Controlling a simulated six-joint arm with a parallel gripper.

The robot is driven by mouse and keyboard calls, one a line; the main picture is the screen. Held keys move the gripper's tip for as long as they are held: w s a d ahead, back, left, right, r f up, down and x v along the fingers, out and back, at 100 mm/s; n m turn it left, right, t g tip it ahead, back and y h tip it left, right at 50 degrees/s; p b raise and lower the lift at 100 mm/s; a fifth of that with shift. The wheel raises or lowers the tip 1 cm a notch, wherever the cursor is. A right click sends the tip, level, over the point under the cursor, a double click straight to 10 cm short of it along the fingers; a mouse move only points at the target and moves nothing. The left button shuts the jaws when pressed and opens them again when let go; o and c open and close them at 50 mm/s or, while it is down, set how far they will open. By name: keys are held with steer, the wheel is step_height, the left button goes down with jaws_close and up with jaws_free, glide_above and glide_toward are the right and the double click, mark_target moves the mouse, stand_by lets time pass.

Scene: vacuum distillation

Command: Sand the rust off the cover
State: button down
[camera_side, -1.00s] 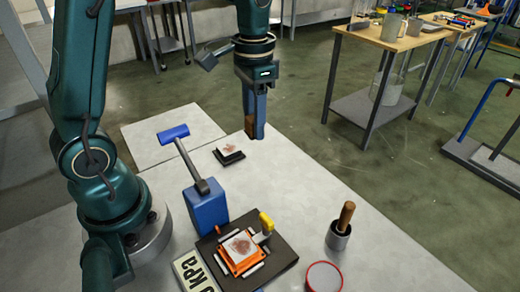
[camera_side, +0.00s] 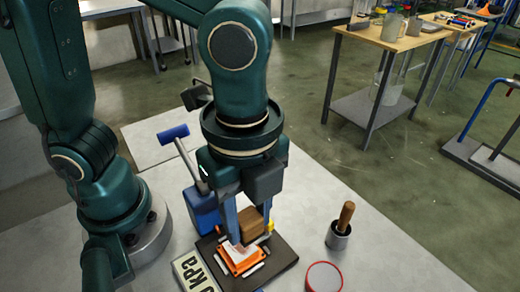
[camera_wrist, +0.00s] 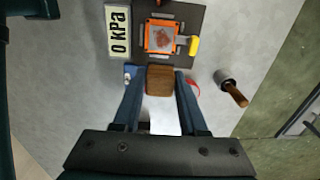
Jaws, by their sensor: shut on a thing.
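The cover (camera_wrist: 161,39) is a pale square plate with a reddish-brown rust patch, seated in an orange fixture (camera_wrist: 147,49) on a dark base plate. In the side view, the cover (camera_side: 238,253) is partly hidden by my gripper. My gripper (camera_side: 248,232) points down over the fixture's back edge, shut on a brown sanding block (camera_side: 252,222). In the wrist view, the sanding block (camera_wrist: 160,81) sits between the two fingers of my gripper (camera_wrist: 157,73). It appears beside the rust patch, not over it. I cannot tell its height above the cover.
A yellow-handled clamp (camera_wrist: 194,45) stands beside the fixture. A "0 kPa" display (camera_side: 196,274) lies on its left. A blue box with a lever (camera_side: 203,210) is behind. A wooden-handled tool in a metal cup (camera_side: 339,235) and a red-rimmed dish (camera_side: 324,277) stand right.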

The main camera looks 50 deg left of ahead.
mark_target(246, 254)
steer(key=shift+s+f, duration=0.1)
steer(key=shift+f, duration=3.7)
steer(key=shift+a+f, duration=0.35)
steer(key=shift+a, duration=0.3)
steer(key=shift+a+r, duration=0.1)
steer(key=shift+a, duration=2.15)
steer(key=shift+d, duration=2.8)
steer(key=shift+d+r, duration=0.1)
steer(key=shift+d, duration=0.15)
steer(key=shift+a+r, duration=0.1)
steer(key=shift+r, duration=3.9)
